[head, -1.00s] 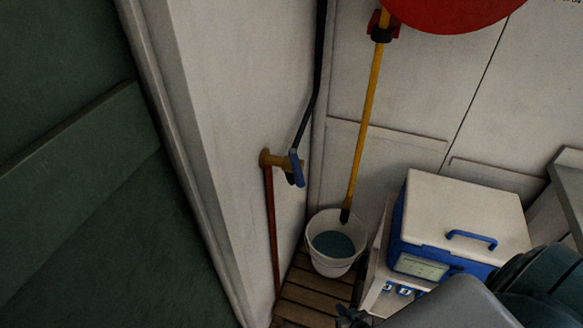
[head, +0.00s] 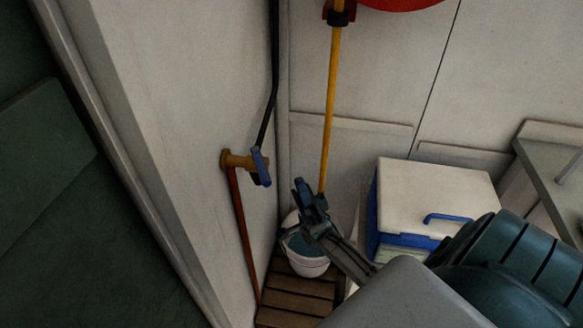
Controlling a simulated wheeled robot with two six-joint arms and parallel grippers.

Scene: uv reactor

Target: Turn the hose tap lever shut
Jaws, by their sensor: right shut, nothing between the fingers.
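The hose tap (head: 236,160) is a brass fitting on the white wall, left of centre in the head view. Its blue lever (head: 261,167) points downward at the tap's right end. A black pipe runs up from it and a red-brown hose (head: 242,230) hangs below. My right gripper (head: 306,190) is shut and empty. In the picture it is to the right of the lever and a little lower, apart from it, in front of the bucket. My left gripper is not in view.
A white bucket (head: 308,266) stands on wooden slats (head: 297,300), partly hidden by my right gripper. A yellow pole (head: 331,100) rises behind it. A white-lidded blue cooler box (head: 430,190) is at the right, near a grey counter (head: 550,170). A green panel (head: 40,200) is at far left.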

